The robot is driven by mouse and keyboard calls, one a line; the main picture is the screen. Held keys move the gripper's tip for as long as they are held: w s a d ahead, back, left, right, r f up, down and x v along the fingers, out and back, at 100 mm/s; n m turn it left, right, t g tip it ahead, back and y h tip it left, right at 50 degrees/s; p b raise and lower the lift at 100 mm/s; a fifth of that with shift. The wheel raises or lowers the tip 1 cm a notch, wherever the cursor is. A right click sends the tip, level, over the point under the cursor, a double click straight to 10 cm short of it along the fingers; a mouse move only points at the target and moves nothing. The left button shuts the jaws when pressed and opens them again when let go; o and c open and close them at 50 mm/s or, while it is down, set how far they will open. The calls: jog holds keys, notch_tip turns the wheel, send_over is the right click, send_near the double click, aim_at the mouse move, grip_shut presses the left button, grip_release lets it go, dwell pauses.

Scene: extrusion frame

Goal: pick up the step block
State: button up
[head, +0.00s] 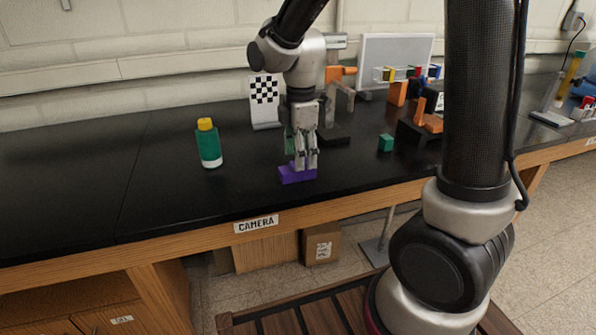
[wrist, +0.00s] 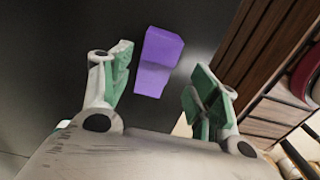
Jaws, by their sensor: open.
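The step block is purple (head: 291,176) and sits on the black bench top near its front edge in the head view. In the wrist view the purple step block (wrist: 160,58) lies beyond the fingertips, between the lines of the two fingers, with a raised part and a lower part. My gripper (head: 304,166) points down at the block, its fingertips just above or beside it; contact cannot be told. In the wrist view my gripper (wrist: 158,75) is open, with a green-padded finger on each side and nothing between the pads.
A green bottle with a yellow cap (head: 208,143) stands to the left. A checkered board (head: 264,100) stands behind. A green cube (head: 386,143) and orange parts on a dark base (head: 428,122) are to the right. The bench's front edge is close. The bench's left side is clear.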

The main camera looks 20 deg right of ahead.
jog(key=f, duration=0.4)
jog(key=shift+w+a+f, duration=0.1)
jog(key=shift+w+f, duration=0.15)
jog(key=shift+w, duration=0.05)
jog(key=c, duration=1.2)
jog(key=shift+o, duration=0.2)
jog(key=shift+r, duration=0.1)
